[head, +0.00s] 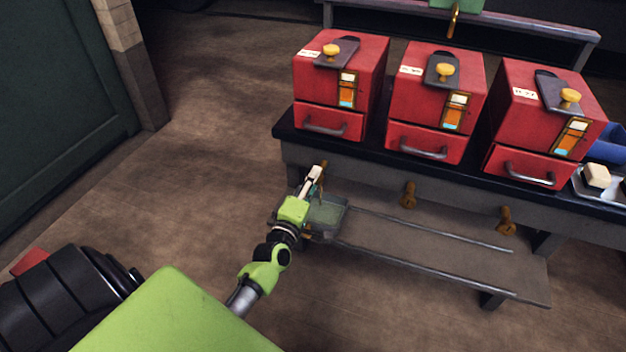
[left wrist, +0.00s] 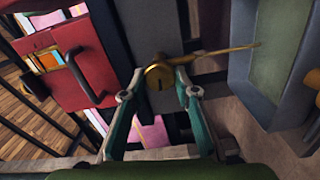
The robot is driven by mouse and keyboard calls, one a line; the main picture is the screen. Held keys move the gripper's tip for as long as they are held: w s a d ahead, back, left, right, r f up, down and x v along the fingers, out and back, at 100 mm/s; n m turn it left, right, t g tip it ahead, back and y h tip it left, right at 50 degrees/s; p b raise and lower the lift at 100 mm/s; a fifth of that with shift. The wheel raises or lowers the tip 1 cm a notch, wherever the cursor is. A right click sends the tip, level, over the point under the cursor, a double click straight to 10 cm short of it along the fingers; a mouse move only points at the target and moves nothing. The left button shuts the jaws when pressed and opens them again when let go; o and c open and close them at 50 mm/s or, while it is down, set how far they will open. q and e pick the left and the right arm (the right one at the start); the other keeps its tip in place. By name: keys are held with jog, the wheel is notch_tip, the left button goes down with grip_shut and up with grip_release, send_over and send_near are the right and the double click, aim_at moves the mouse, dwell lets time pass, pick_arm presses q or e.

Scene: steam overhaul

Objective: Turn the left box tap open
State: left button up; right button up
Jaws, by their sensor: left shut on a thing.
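Three red boxes stand in a row on a dark bench; the left box (head: 325,85) has a yellow knob on top and a drawer with a grey handle. Below it, at the bench front, is the left box tap, a brass tap that shows clearly in the left wrist view (left wrist: 158,76), with a thin lever pointing right. My left gripper (head: 315,178) is at this tap and mostly covers it in the head view. In the left wrist view its fingers (left wrist: 159,82) are on both sides of the brass tap, shut on it. My right gripper is not in view.
Two more brass taps, a middle one (head: 408,195) and a right one (head: 506,220), hang below the other boxes. A grey tray (head: 340,222) sits on the low shelf (head: 430,255) beside my left gripper. The floor to the left is clear.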

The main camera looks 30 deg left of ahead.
pick_arm(q)
jog(key=shift+n, duration=0.9)
jog(key=o, duration=1.1)
jog(key=shift+c, duration=0.2)
jog(key=shift+f, duration=0.1)
jog(key=v, duration=1.2)
